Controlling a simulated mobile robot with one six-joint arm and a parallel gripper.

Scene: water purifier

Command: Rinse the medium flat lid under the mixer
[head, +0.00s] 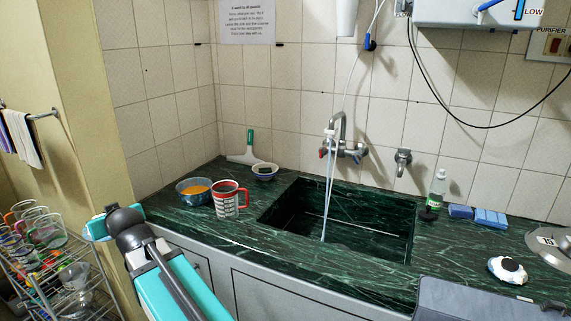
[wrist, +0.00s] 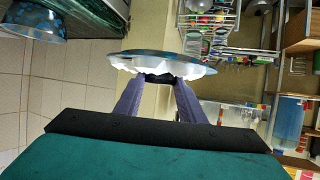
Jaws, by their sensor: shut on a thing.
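In the wrist view, my gripper (wrist: 160,82) is shut on a round flat lid (wrist: 162,60), seen nearly edge-on, with a bluish patterned face and a white uneven side towards the fingers. The fingers hold a dark part at its middle, likely the knob. In the head view, my arm reaches to the lower left; the fingers and the lid do not show there. The mixer (head: 341,133) is on the tiled wall, right of centre. The held lid is well away from the water.
A blue bowl (head: 193,191) with orange contents, a red-handled cup (head: 228,203) and a small bowl (head: 265,172) stand left of the sink. A wire rack (head: 65,275) stands lower left.

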